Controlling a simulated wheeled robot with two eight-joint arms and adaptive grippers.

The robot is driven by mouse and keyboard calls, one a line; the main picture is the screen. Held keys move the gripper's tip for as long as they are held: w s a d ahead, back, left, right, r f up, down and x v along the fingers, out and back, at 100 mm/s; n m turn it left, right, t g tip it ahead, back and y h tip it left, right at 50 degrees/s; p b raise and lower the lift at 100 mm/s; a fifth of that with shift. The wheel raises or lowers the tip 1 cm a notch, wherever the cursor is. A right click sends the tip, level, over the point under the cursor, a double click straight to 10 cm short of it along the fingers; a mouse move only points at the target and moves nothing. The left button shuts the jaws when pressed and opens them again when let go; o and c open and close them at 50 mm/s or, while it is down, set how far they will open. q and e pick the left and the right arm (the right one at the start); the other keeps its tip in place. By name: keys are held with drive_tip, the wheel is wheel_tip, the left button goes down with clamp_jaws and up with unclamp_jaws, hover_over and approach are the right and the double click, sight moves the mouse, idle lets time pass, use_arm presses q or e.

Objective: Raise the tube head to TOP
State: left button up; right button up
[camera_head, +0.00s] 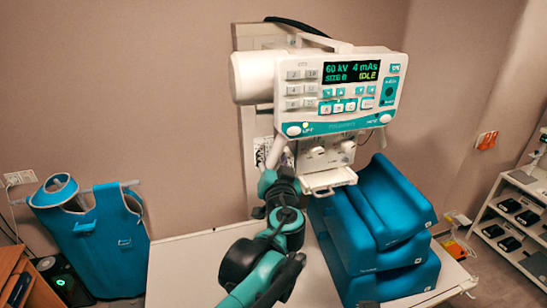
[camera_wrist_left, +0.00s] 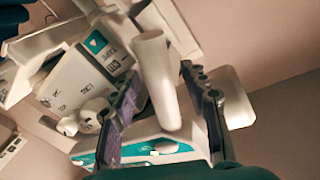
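The tube head (camera_head: 262,78) hangs on the wall mount as a white cylinder joined to a control panel. Its display (camera_head: 352,71) reads 60 kV, 4 mAs, SIZE B, IDLE. A white bar handle (camera_head: 277,152) slants down below the panel's left knob, marked LIFT (camera_head: 293,130). My left gripper (camera_head: 270,182) is at the lower end of this handle. In the left wrist view the white handle (camera_wrist_left: 158,75) stands between the fingers of my left gripper (camera_wrist_left: 160,70). Gaps show lower down; contact at the tips is unclear. My right gripper is not in view.
A white table (camera_head: 190,262) lies below the tube head. Stacked blue cushions (camera_head: 375,235) stand on it, right of my left arm. A blue apron (camera_head: 100,245) hangs at the left. A shelf unit (camera_head: 500,200) stands at the right.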

use_arm(q)
clamp_jaws()
wheel_tip(320, 180, up, 12)
drive_tip(key=p, duration=0.7)
drive_tip(key=shift+o, duration=0.2)
unclamp_jaws()
drive_tip(key=shift+s, duration=0.1)
drive_tip(key=s+d, duration=0.1)
drive_tip(key=s, duration=1)
drive_tip(key=shift+s, duration=0.35)
drive_tip(key=shift+d, duration=0.1)
